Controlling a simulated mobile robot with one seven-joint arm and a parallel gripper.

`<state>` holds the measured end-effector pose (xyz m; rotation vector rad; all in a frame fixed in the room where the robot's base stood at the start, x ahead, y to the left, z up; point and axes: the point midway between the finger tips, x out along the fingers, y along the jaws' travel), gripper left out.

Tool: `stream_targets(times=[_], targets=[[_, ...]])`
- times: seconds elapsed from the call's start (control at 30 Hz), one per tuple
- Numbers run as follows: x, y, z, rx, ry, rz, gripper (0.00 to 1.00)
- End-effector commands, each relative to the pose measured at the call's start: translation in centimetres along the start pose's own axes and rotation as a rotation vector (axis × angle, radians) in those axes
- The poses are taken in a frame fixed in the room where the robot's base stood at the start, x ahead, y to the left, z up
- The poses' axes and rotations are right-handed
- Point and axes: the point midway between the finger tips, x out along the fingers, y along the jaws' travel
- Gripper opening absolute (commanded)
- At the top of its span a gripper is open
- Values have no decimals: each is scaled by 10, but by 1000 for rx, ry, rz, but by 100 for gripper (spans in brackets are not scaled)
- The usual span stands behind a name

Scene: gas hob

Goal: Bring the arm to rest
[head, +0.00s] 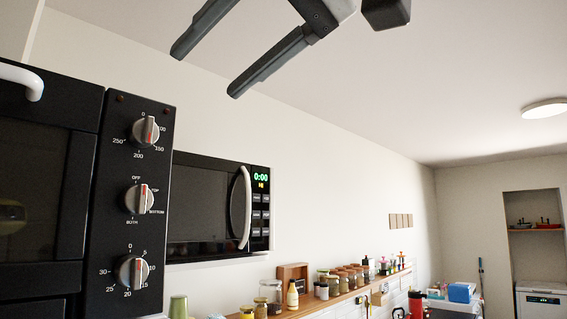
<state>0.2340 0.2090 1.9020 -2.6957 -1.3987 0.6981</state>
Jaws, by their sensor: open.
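My gripper (205,64) is at the top of the head view, raised high in front of the pale wall and ceiling. Its two dark fingers are spread apart and point down to the left. Nothing is between them. The fingers are above the microwave in the picture and do not appear to touch anything. The rest of my arm is mostly out of the frame.
A black oven (48,190) with three knobs stands close at the left. A black microwave (205,209) is beyond it. A shelf (345,300) with several jars runs along the wall. The upper right is free up to the ceiling lamp (544,108).

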Motion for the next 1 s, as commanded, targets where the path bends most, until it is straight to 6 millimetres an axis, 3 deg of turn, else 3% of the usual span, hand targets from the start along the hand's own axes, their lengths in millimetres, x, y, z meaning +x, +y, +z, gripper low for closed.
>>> stream_targets(times=[0.3, 0.47, 0.77, 1.0], targets=[[1, 2, 1, 4, -1, 4, 72], [13, 21, 14, 55, -19, 50, 72], [49, 103, 86, 227, -92, 249, 72], [69, 166, 176, 332, -168, 415, 72]])
